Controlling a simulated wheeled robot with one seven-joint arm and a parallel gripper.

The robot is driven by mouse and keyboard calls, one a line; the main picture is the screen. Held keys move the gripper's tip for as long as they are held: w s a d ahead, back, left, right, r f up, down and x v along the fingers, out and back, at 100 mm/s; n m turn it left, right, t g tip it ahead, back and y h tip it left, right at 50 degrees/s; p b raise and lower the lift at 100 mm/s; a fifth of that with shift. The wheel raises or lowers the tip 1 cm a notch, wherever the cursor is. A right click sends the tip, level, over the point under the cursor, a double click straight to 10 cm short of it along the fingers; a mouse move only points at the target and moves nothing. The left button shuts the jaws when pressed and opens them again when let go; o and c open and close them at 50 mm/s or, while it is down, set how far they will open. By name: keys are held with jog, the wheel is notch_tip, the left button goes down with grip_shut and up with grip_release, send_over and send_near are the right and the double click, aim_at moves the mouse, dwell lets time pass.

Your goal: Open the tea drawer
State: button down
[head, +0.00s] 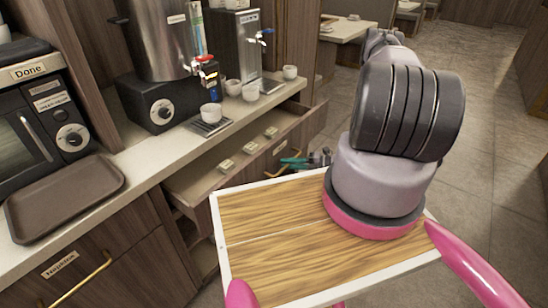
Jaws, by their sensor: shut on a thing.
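The tea drawer (191,187) is under the counter with the tea and water machines. It stands pulled out, and several small pale packets (250,147) lie in a row inside it. Its front carries a brass handle (280,147) and a small label. My gripper (288,162), with teal fingers, is at the drawer front by the handle and is shut on it. The exact grip is small in view. My arm hides part of the area to the right of the gripper.
On the counter stand a steel urn (162,40), a second dispenser (236,45), white cups (210,112) and a brown tray (64,195). An oven (35,120) is at left. A lower cabinet (95,275) has a brass handle. Tiled floor (480,150) at right is clear.

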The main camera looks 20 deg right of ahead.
jog(key=s+d, duration=0.4)
jog(key=s, duration=0.1)
jog(key=shift+s, duration=0.15)
jog(key=c, duration=0.9)
grip_release()
jog(key=shift+o, duration=0.2)
jog(key=v, duration=1)
jog(key=shift+s+d, duration=0.2)
jog(key=shift+d, duration=0.1)
jog(key=shift+r, duration=0.1)
